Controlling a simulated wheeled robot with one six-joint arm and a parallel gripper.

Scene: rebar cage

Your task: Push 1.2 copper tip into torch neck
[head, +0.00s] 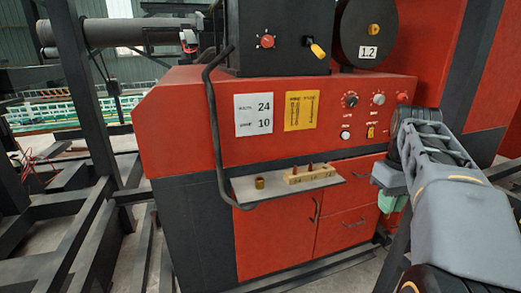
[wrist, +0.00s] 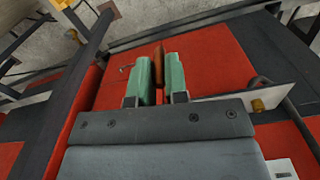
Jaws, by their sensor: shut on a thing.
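My gripper (wrist: 160,75) has green finger pads, shut on a copper tip (wrist: 159,58) that sticks out beyond them in the wrist view. In the head view my gripper (head: 391,200) is at the right, in front of the red cabinet and right of the small shelf; the held tip is hidden there. A wooden block (head: 310,175) on the shelf bears several small tips. A black curved tube (head: 213,130) hangs down the cabinet front and ends by the shelf. I cannot tell whether it is the torch neck.
The shelf (head: 285,188) juts from the red cabinet (head: 200,110) and also bears a brass cup (head: 260,183). A spool marked 1.2 (head: 368,30) sits above, right of a dark box with knobs (head: 275,45). Dark steel beams (head: 80,110) stand at left.

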